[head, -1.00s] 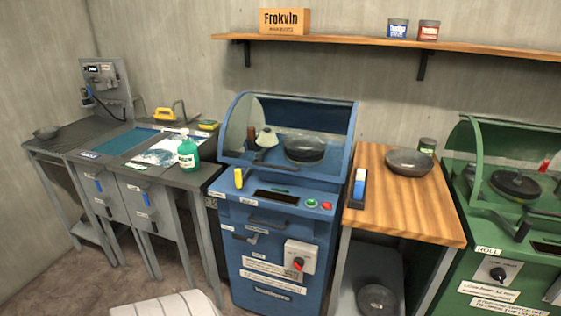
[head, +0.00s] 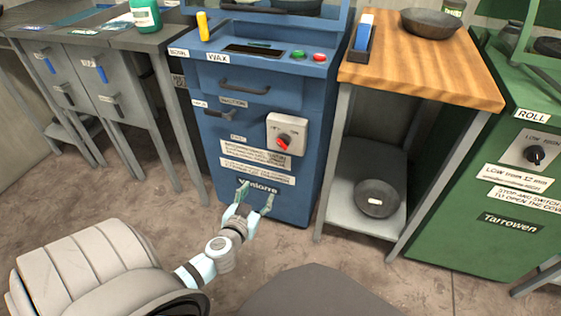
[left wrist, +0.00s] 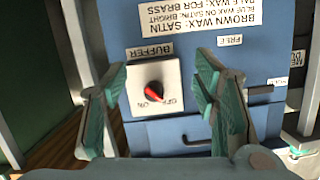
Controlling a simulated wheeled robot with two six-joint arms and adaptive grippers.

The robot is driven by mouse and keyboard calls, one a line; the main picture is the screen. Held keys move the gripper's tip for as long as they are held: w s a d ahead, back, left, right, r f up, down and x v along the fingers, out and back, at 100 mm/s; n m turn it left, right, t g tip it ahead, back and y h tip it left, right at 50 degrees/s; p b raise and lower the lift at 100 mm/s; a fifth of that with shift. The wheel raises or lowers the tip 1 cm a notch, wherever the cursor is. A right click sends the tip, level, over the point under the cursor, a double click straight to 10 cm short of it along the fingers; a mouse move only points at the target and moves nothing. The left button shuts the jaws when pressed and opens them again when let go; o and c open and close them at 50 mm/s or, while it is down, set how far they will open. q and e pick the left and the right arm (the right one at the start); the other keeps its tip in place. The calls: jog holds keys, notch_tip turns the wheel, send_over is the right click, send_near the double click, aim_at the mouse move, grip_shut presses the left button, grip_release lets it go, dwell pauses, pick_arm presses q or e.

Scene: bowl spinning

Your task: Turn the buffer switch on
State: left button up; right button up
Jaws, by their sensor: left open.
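The buffer switch (head: 287,138) is a dark and red knob on a pale square plate on the front of the blue machine (head: 222,135). In the head view I cannot tell which setting it points at. The left wrist view shows the switch (left wrist: 154,90) upside down, with ON and OFF marks below the knob and a BUFFER label beside the plate. My left gripper (head: 256,192) is open and empty, below the switch plate in the head view. In the wrist view its fingers (left wrist: 161,72) flank the plate, apart from the knob. My right gripper is not visible.
The blue machine also has a handle (head: 245,88) and green and red buttons (head: 309,56). A wooden-topped table (head: 425,75) stands to the right with bowls. A green machine (head: 480,190) is beyond it. Grey cabinets (head: 100,80) stand left. The floor before the blue machine is mostly clear.

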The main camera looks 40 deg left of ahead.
aim_at(281, 145)
pick_arm(q)
notch_tip(281, 145, up, 7)
jog(key=w+d+t+b, duration=0.1)
jog(key=w+t+b, duration=0.1)
jog(key=t, duration=0.1)
jog(key=shift+n, duration=0.4)
jog(key=x, duration=1.3)
jog(key=shift+w+r, duration=0.1)
jog(key=shift+w, duration=0.15)
jog(key=shift+w+a, duration=0.1)
jog(key=shift+w, duration=0.2)
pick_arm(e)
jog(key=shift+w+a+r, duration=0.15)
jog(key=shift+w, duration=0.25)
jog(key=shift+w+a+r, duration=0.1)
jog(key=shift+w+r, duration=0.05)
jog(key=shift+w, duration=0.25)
pick_arm(q)
jog(key=c, duration=1.1)
